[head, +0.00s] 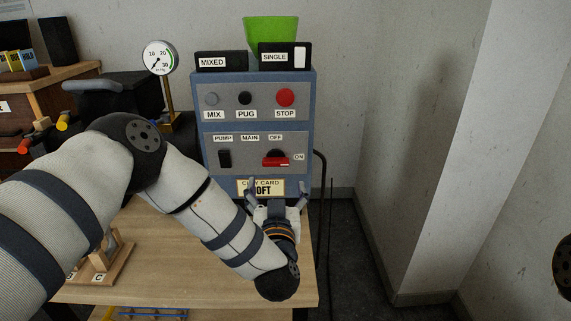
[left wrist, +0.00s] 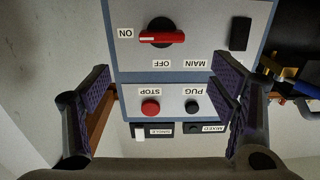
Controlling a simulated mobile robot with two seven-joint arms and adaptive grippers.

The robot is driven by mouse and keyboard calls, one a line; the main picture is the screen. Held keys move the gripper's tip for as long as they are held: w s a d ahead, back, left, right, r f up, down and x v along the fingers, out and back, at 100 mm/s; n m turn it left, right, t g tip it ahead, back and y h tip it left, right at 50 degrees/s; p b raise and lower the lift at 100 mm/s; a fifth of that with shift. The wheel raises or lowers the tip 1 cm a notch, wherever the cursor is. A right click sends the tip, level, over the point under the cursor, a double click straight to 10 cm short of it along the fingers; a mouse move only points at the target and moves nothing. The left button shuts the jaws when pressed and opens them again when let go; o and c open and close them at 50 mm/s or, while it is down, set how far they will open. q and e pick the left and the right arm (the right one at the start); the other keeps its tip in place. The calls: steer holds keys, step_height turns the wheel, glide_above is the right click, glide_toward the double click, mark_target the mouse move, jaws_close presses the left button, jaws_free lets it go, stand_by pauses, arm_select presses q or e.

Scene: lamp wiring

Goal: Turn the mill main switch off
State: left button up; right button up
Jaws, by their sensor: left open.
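The mill main switch (head: 276,161) is a red rotary handle on a black base, on the lower panel of the blue-grey control box (head: 311,120). Its handle lies level, in line with the ON label (head: 299,156); the OFF label (head: 275,138) is above it. In the left wrist view, which is upside down, the switch (left wrist: 162,38) shows clearly, with OFF below and ON to the left. My left gripper (head: 277,189) is open and empty, in front of the box's lower part, below the switch in the head view. Its fingers (left wrist: 163,88) are wide apart.
The black pump switch (head: 224,158) is left of the main switch. The red stop button (head: 285,97) and black pug button (head: 245,98) are above. A clay card (head: 262,186) is partly hidden by my gripper. A gauge (head: 160,57) stands left; the wall is right.

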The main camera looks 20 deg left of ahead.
mark_target(276, 164)
arm_select(q)
steer(key=x, duration=0.3)
steer(key=b+x, duration=0.1)
steer(key=x, duration=0.3)
steer(key=f+b+x, duration=0.1)
steer(key=x, duration=0.2)
steer(key=shift+w+a, duration=0.25)
steer(key=shift+w, duration=0.1)
steer(key=shift+w+a+r, duration=0.1)
steer(key=shift+w+r, duration=0.15)
steer(key=shift+w, duration=0.1)
steer(key=c, duration=1.2)
arm_select(e)
steer(key=s+f, duration=0.1)
steer(key=s+f+g, duration=0.1)
steer(key=shift+s+a+f, duration=0.15)
steer(key=shift+s+f, duration=0.1)
steer(key=shift+s, duration=0.15)
